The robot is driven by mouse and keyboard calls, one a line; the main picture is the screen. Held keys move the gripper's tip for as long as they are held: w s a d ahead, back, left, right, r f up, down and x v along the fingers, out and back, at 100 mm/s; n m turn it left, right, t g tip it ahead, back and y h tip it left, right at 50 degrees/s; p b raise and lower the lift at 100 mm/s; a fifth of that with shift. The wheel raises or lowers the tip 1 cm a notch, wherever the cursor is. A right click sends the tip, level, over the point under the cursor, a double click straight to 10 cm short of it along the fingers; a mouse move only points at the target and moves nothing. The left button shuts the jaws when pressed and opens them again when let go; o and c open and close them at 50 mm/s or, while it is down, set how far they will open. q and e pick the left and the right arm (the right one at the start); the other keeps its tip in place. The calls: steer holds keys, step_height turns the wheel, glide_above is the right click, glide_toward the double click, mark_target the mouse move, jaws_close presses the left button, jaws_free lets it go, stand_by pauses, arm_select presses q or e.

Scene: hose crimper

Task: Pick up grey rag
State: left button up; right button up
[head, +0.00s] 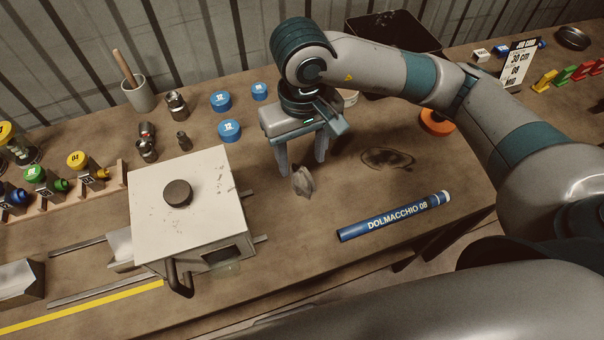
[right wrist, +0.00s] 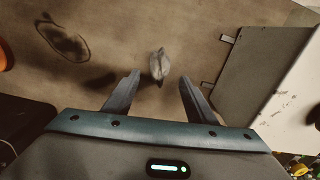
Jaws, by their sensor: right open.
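The grey rag (head: 302,180) is a small crumpled piece lying on the brown workbench, just right of the white crimper box. It also shows in the right wrist view (right wrist: 159,66), just beyond the fingertips and between their lines. My right gripper (head: 300,166) hangs above the bench with its fingers pointing down, just behind the rag in the head view. Its two fingers (right wrist: 158,82) are apart with nothing between them. The gripper appears apart from the rag. My left gripper is not in view.
The white box (head: 200,220) with a dark knob stands left of the rag. A blue tube (head: 390,217) lies to the right, near the bench's front edge. Blue caps (head: 229,130) and metal fittings (head: 176,105) stand behind. A dark stain (head: 388,158) marks the bench, which is clear around the rag's front.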

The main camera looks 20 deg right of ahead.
mark_target(302, 168)
steer(key=shift+f, duration=0.4)
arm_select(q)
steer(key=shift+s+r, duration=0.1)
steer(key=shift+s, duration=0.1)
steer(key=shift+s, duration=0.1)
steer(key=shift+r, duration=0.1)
arm_select(e)
steer(key=shift+f, duration=0.1)
step_height(302, 168, down, 2)
steer(key=shift+f+p, duration=0.1)
steer(key=shift+p, duration=1.1)
steer(key=shift+w+f+p, duration=0.1)
steer(key=shift+f+p, duration=0.3)
steer(key=shift+f, duration=1.05)
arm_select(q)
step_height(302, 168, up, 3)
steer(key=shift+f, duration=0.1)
arm_select(e)
steer(key=c, duration=1.1)
